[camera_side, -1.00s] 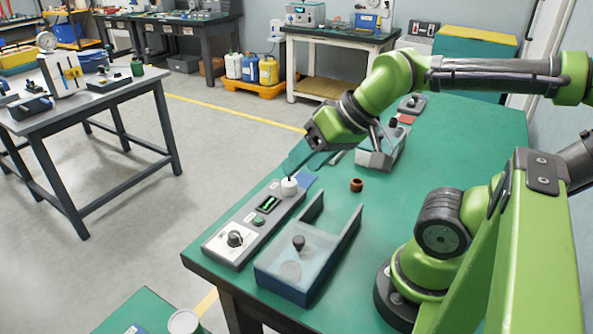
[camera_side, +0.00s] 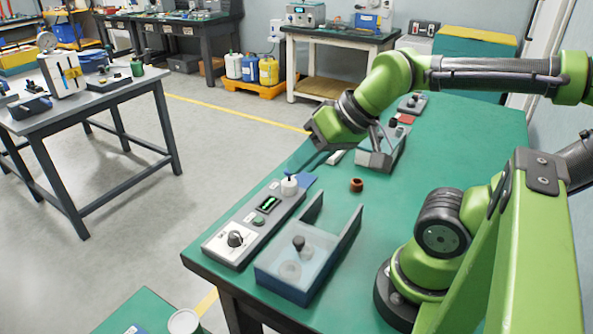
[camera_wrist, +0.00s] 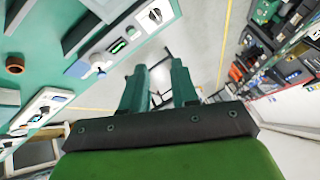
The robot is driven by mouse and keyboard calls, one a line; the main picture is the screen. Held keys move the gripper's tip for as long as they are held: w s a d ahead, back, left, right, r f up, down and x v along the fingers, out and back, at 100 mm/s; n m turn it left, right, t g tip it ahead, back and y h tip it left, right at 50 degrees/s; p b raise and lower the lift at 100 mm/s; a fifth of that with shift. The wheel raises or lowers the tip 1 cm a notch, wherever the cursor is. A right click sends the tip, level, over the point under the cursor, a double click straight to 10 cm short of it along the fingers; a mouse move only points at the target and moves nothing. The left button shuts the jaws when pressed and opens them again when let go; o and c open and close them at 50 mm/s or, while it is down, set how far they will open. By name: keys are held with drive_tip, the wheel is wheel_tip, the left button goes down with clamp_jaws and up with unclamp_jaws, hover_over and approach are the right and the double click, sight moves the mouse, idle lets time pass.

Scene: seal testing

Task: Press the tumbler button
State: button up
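A long grey control panel (camera_side: 222,246) lies along the table's left edge. It carries a black knob (camera_side: 235,239), a green button (camera_side: 258,221), a lit green display (camera_side: 268,204) and a white round cap (camera_side: 289,186) with a thin stem. The panel's green button (camera_wrist: 130,31) and white cap (camera_wrist: 99,62) also show in the wrist view. Labels are too small to read, so I cannot tell which part is the tumbler button. My gripper (camera_wrist: 161,72) is open and empty, its two dark green fingers apart. It is raised beyond the panel's far end, touching nothing; its fingertips are hard to see from the side.
A clear-lidded blue box (camera_side: 290,284) with a dark knob stands right of the panel. A brown ring (camera_side: 356,185) lies on the green table (camera_side: 460,140). A grey box-like device (camera_side: 395,152) stands below my forearm. The table's right middle is free.

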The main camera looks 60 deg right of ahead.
clamp_jaws()
idle(1.4)
